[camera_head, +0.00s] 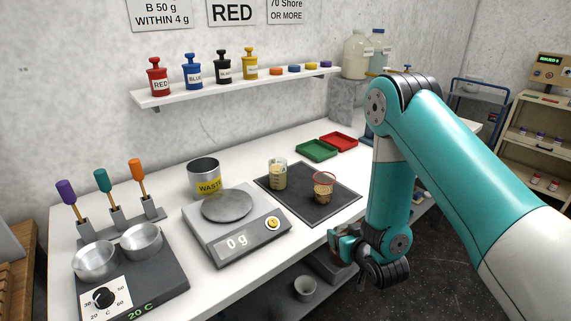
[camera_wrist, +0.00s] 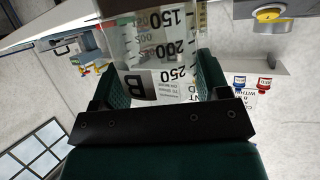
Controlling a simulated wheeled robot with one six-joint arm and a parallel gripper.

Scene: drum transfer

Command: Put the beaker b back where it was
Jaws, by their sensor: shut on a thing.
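In the wrist view a clear glass beaker marked B (camera_wrist: 165,60) stands between the two green fingers of my gripper (camera_wrist: 155,90), which is shut on it. Its label and its 150, 200 and 250 marks read upside down, as does the room behind. The glass looks clear; whether it holds liquid I cannot tell. In the head view my gripper (camera_head: 342,244) is low beside the table's front right edge, and the held beaker is mostly hidden there. A dark mat (camera_head: 338,208) on the white table (camera_head: 318,238) bears another beaker (camera_head: 277,174) with yellowish content and a red-rimmed cup (camera_head: 324,189).
A scale (camera_head: 237,228) reading 0 g stands left of the mat, with a waste can (camera_head: 204,178) behind it. Green (camera_head: 317,151) and red (camera_head: 339,142) trays lie behind the mat. A heater (camera_head: 130,275) with two metal bowls is at left. The mat's front right part is bare.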

